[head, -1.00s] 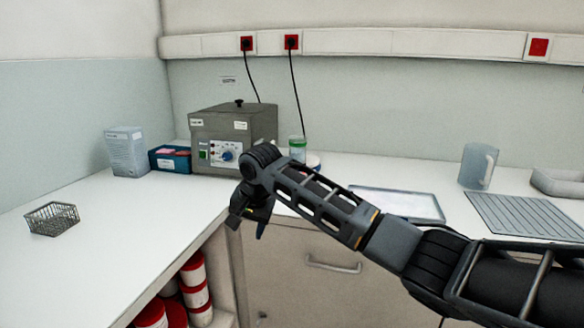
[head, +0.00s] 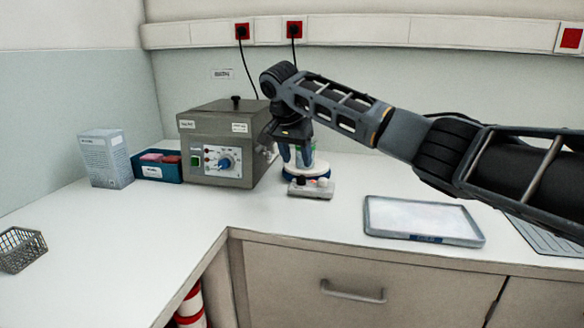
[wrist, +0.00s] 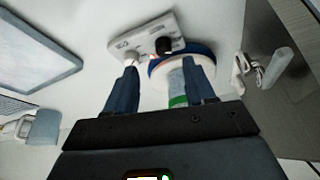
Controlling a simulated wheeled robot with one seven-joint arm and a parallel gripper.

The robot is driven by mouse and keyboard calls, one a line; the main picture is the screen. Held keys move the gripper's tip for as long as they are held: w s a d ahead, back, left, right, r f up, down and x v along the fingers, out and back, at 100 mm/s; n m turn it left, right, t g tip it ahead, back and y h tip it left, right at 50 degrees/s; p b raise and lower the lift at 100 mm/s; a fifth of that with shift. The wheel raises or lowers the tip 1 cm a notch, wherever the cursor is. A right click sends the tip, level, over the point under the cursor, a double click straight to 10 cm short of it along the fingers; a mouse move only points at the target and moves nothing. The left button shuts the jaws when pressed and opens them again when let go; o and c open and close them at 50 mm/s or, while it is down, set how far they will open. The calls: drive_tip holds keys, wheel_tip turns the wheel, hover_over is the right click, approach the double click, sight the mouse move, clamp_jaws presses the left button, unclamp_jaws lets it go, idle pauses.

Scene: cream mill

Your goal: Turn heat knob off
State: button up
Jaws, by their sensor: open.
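A small stirrer hotplate with a round white top and dark blue rim (head: 318,171) stands right of the grey bath box. Its pale control panel (head: 312,191) carries a black knob (head: 300,181) and a white knob (head: 322,183). In the wrist view the black knob (wrist: 163,45) and white knob (wrist: 131,57) show near the fingertips. I cannot read which is the heat knob. A green-banded jar (wrist: 177,88) is on the plate, partly hidden by a finger. My gripper (head: 295,163) is open, pointing down above the panel, with nothing held; its fingers (wrist: 162,75) are apart.
The grey bath box (head: 212,159) with a blue dial (head: 225,163) stands close left of my gripper. A blue box (head: 157,172) and carton (head: 104,158) are farther left. A tray (head: 424,236) lies right. The counter between is clear.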

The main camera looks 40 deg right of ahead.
sight(301, 177)
drive_tip(key=shift+w+d+f, duration=0.25)
drive_tip(key=shift+w+d, duration=0.15)
drive_tip(key=shift+w, duration=0.1)
drive_tip(key=shift+x, duration=3.45)
drive_tip(key=shift+s, duration=0.1)
clamp_jaws()
